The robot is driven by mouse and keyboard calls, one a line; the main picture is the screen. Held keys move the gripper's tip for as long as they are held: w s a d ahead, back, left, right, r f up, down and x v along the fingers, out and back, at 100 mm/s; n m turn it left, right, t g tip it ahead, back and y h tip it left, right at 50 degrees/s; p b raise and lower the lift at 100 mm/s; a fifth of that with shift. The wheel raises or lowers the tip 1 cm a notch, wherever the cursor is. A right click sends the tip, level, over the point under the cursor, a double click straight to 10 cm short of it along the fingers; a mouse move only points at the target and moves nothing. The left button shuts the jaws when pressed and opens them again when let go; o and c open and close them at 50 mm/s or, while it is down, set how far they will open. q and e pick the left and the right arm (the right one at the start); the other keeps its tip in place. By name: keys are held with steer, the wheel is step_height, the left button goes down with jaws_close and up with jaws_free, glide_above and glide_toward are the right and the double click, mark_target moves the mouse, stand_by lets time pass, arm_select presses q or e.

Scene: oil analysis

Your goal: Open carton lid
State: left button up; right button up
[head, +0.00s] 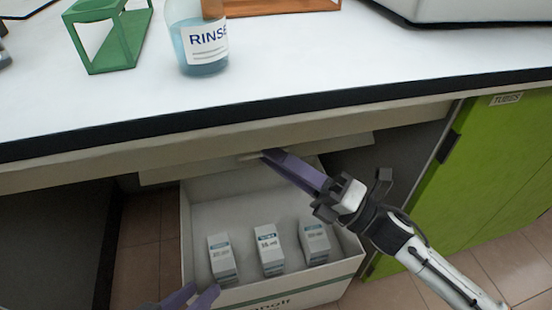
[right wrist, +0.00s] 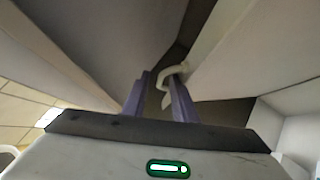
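The white carton (head: 187,235) stands on the floor under the bench, and its inside is exposed. Its pale lid (head: 190,172) is raised at the back, just below the bench edge. My right gripper (head: 270,155) reaches to a small pale loop handle (head: 250,156) on the lid. In the right wrist view, the loop handle (right wrist: 172,72) curls around the tip of the right-hand finger, and a gap shows between the two fingers (right wrist: 160,80). My left gripper (head: 192,294) is low at the carton's front left, with its fingers apart and empty.
Three small labelled boxes (head: 270,250) stand inside the carton. A green cabinet (head: 490,170) is at the right. On the bench (head: 300,60) are a RINSE bottle (head: 200,55) and a green rack (head: 112,45). The bench edge overhangs the carton closely.

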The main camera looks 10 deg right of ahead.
steer(key=shift+w+a, duration=0.1)
jaws_close()
stand_by(1.4)
